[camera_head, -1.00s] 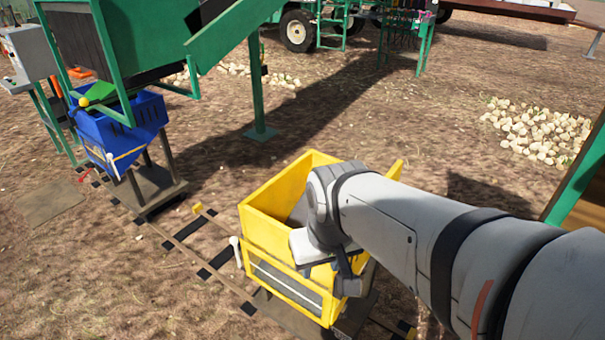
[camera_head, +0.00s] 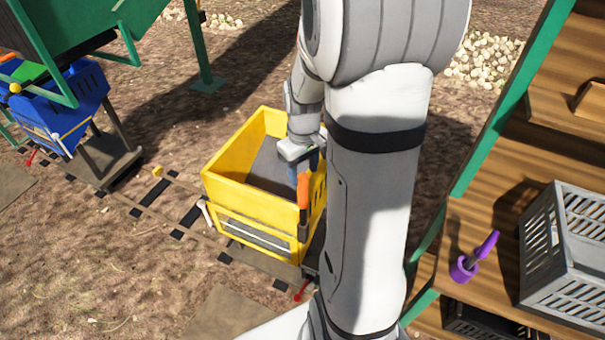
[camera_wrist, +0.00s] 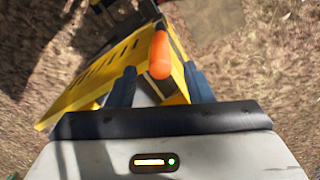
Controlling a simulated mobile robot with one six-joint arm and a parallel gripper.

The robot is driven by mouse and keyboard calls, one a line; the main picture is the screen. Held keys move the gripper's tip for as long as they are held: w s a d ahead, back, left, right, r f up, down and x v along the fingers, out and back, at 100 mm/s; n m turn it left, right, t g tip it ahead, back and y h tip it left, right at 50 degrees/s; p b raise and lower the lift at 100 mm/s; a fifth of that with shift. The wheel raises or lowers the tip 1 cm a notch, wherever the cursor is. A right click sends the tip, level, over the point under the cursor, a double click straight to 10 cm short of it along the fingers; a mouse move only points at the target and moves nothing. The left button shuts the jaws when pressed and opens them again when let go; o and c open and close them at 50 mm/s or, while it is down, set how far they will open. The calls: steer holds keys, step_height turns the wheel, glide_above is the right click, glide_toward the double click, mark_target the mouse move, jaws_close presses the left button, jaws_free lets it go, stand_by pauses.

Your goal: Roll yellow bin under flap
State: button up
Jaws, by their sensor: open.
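The yellow bin (camera_head: 226,193) stands on its cart on the rail track, left of my arm in the head view. Its yellow side wall (camera_wrist: 85,80) also shows in the wrist view. An orange handle (camera_head: 303,190) sticks up at the bin's near right corner; in the wrist view the handle (camera_wrist: 160,55) lies between and beyond my fingers. My gripper (camera_wrist: 160,88) is open, its two dark fingers apart over the bin's wall. In the head view my wrist hides part of the bin. The green flap (camera_head: 30,71) is at the upper left, by the blue bin (camera_head: 60,105).
The rail track (camera_head: 178,215) runs from the yellow bin to the blue bin's cart at left. A wooden shelf (camera_head: 510,170) at right holds a grey crate (camera_head: 537,265) and a purple item (camera_head: 465,265). A green post (camera_head: 207,80) stands behind the track.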

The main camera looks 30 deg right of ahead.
mark_target(303, 188)
step_height(303, 188, down, 8)
steer(key=shift+r+p, duration=0.2)
steer(key=shift+p, duration=0.2)
jaws_close()
stand_by(0.5)
